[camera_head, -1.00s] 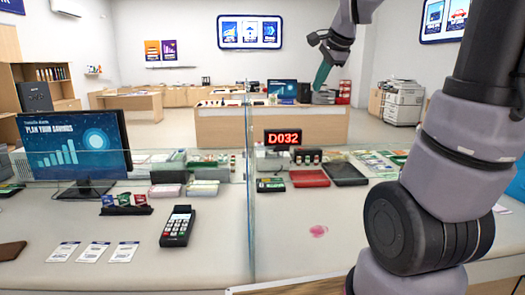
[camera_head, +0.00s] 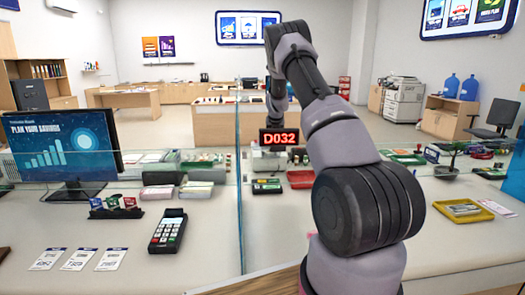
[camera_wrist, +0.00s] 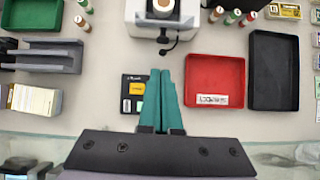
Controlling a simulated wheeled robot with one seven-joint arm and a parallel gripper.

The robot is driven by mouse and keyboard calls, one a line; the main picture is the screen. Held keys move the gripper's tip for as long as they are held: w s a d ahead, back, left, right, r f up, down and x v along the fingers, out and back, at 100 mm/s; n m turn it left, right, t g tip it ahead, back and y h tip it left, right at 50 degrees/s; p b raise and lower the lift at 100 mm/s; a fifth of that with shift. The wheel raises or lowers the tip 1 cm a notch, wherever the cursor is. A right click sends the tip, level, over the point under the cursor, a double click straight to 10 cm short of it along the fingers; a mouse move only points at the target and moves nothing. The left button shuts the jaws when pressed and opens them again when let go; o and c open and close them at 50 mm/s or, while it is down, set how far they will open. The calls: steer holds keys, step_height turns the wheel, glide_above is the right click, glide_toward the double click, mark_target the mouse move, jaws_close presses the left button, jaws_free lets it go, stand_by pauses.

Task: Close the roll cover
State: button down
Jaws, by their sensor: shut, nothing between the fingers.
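A white device (camera_wrist: 135,14) with a dark panel stands at the top edge of the wrist view. A round roll-like end (camera_wrist: 161,8) shows on it, cut off by the frame. I cannot make out the roll cover or whether it is open. My gripper (camera_wrist: 160,75) has green fingers closed together with nothing between them. It points at the white device and appears apart from it. In the head view my arm reaches over the counter, and its far end is partly hidden behind the red-lit number display (camera_head: 279,138).
Below the device lie a black card-like item (camera_wrist: 132,92), a red tray (camera_wrist: 214,88) and a black tray (camera_wrist: 273,70). Grey holders (camera_wrist: 45,55) are at left. A glass partition (camera_head: 238,200) divides the counter left of my arm. A card terminal (camera_head: 168,230) stands nearer.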

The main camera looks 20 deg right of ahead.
steer(key=x, duration=1.1)
steer(key=shift+m, duration=0.3)
